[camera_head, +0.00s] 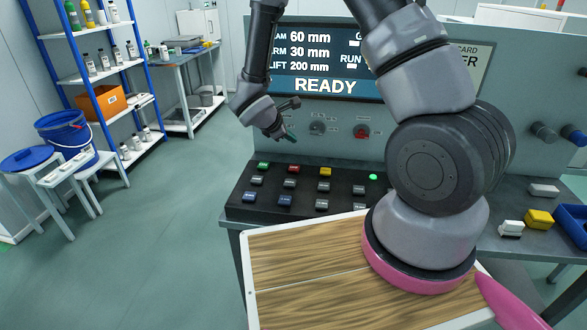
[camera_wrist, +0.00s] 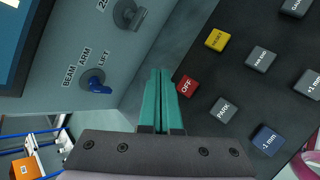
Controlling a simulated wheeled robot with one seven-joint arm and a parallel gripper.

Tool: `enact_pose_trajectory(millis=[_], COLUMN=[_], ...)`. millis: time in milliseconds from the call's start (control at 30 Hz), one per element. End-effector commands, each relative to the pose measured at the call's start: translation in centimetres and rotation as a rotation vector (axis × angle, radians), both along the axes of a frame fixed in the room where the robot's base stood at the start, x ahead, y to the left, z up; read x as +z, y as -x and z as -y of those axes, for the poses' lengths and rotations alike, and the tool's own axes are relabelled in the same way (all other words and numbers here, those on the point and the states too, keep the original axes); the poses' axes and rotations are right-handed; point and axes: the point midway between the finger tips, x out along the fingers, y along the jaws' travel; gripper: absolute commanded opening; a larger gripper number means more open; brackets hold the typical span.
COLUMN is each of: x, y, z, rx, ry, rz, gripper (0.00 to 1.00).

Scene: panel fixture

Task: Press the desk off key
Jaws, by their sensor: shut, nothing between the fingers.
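The off key is a red square key marked OFF (camera_wrist: 187,86) on the dark sloped key panel. It also shows in the head view as a red key (camera_head: 293,169) in the back row. My gripper (camera_head: 291,138) hangs above and behind that key, close to the upright console face. In the wrist view its teal fingers (camera_wrist: 160,72) are together and empty. The tips lie just left of the off key. They look apart from it, but the exact gap cannot be told.
A yellow RESET key (camera_wrist: 217,40) and a grey PARK key (camera_wrist: 223,110) flank the off key. A blue selector knob (camera_wrist: 100,86) sits on the upright face near my fingers. The screen (camera_head: 325,60) reads READY. A wood-topped board (camera_head: 300,290) lies in front.

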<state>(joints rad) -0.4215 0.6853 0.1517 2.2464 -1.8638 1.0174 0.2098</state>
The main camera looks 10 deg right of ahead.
Motion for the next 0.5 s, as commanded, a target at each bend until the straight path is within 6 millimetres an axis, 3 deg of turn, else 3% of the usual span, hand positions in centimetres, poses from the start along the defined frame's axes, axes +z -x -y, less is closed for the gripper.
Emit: enact_pose_trajectory(millis=[500], x=[-6.8], y=[0.1], z=[0.0], rx=[-0.001], ry=[0.001], rz=[-0.002], gripper=[0.00])
